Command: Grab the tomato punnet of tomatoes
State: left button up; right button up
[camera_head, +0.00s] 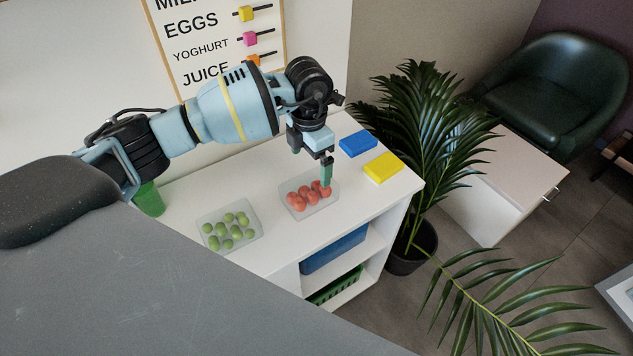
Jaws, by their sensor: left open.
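The tomato punnet (298,210) is a clear shallow tray holding several red tomatoes (303,198). It stands on the white shelf unit's top. My left gripper (327,178) points down over the punnet's right end, its fingertips close to the tomatoes there. It is open; I cannot tell whether it touches the punnet or a tomato. One finger mostly hides the other. My right gripper is not in view.
A punnet of green fruit (231,230) stands left of the tomatoes. A green cup (148,200) is further left. A blue block (358,144) and a yellow block (383,168) lie to the right. A potted plant (412,240) stands beside the unit.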

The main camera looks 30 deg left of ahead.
aim_at(309, 185)
pick_arm(q)
jog(key=shift+s, duration=0.25)
jog(key=shift+s+f, duration=0.15)
jog(key=shift+f, duration=0.35)
jog(key=shift+s+f, duration=0.15)
jog(key=shift+f, duration=0.35)
jog(key=shift+w+f, duration=0.15)
jog(key=shift+f, duration=0.1)
jog(key=shift+d+f, duration=0.1)
jog(key=shift+f, duration=0.1)
jog(key=shift+s+d+f, duration=0.1)
jog(key=shift+s+f, duration=0.1)
jog(key=shift+f, duration=1)
jog(key=shift+s+f, duration=0.15)
jog(key=shift+f, duration=1)
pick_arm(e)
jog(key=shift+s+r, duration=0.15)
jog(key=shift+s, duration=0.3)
pick_arm(q)
jog(key=shift+c, duration=0.3)
jog(key=c, duration=1)
jog(key=shift+c, duration=0.2)
